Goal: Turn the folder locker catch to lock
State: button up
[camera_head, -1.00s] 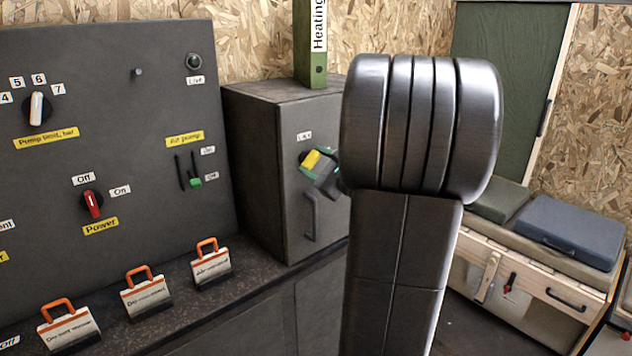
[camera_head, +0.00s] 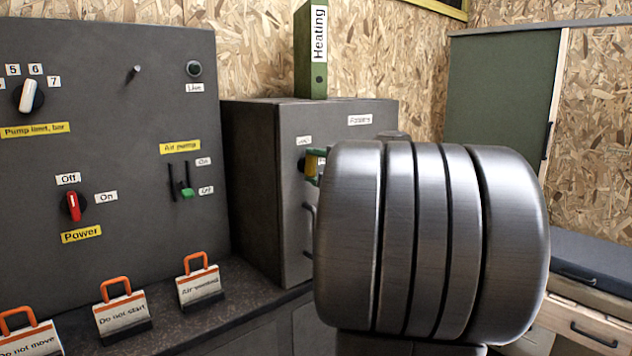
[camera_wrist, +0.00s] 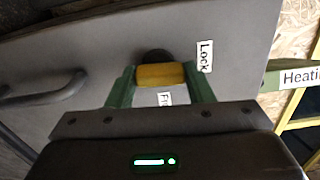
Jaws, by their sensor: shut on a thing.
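The folder locker (camera_head: 262,150) is a dark grey box on the counter. Its catch has a dark round base with a yellow grip (camera_head: 312,165) on the door. In the wrist view the yellow grip (camera_wrist: 160,75) lies crosswise between my green fingers, its right end towards the "Lock" label (camera_wrist: 205,56). A partly hidden label starting "Fr" (camera_wrist: 165,99) is just below it. My gripper (camera_wrist: 160,82) is shut on the catch. In the head view its fingertips show one above the other, and my arm hides the rest.
A door handle (camera_wrist: 45,90) is left of the catch in the wrist view. A green "Heating" folder (camera_head: 311,60) stands on the locker. A switch panel (camera_head: 110,130) and several orange-handled signs (camera_head: 200,280) are to the left.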

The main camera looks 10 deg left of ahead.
jog(key=shift+n+b, duration=0.4)
jog(key=shift+n, duration=0.1)
jog(key=shift+c, duration=0.2)
jog(key=o, duration=1)
jog(key=v, duration=1.3)
jog(key=shift+s+d+p, duration=0.25)
jog(key=shift+p, duration=0.2)
jog(key=shift+w+a, duration=0.1)
jog(key=b+x, duration=0.1)
jog(key=x, duration=1.2)
jog(key=shift+w+a, duration=0.2)
